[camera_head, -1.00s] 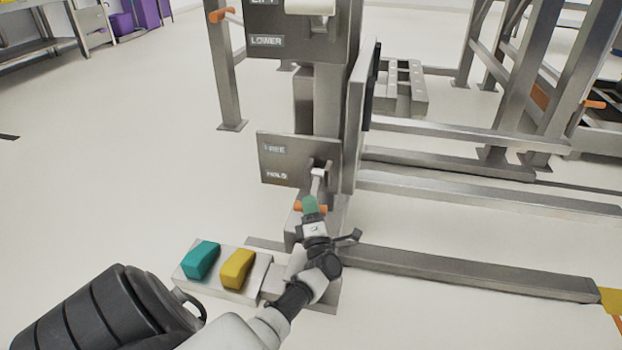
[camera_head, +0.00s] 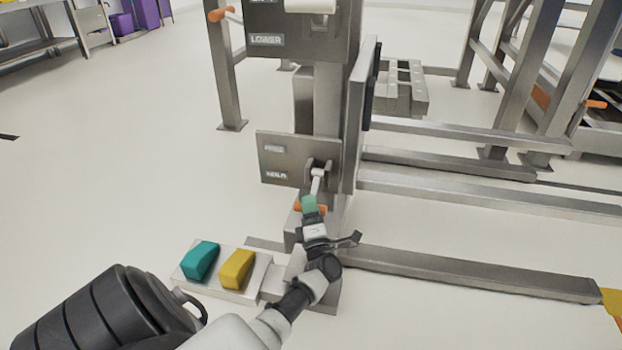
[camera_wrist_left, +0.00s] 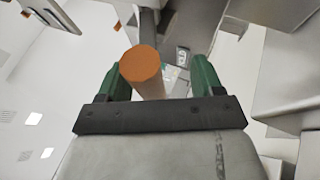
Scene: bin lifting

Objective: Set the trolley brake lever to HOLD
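The trolley brake lever (camera_head: 317,181) comes out of a grey plate (camera_head: 284,160) with two small labels. The lower label reads roughly HOLD (camera_head: 276,174); the upper one is blurred. The lever points downward from its pivot, below the lower label. Its orange handle (camera_head: 299,207) shows on both sides of a green fingertip of my left gripper (camera_head: 310,205). In the left wrist view the orange handle end (camera_wrist_left: 140,63) stands between the two green fingers of that gripper (camera_wrist_left: 162,78), closer to the left finger. A gap shows at the right finger. My right gripper is out of view.
A pedal block with a teal pedal (camera_head: 201,260) and a yellow pedal (camera_head: 238,269) lies on the floor left of my left gripper. A LOWER panel (camera_head: 300,45) is above the brake plate. Steel rails (camera_head: 470,273) run to the right. The floor at left is clear.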

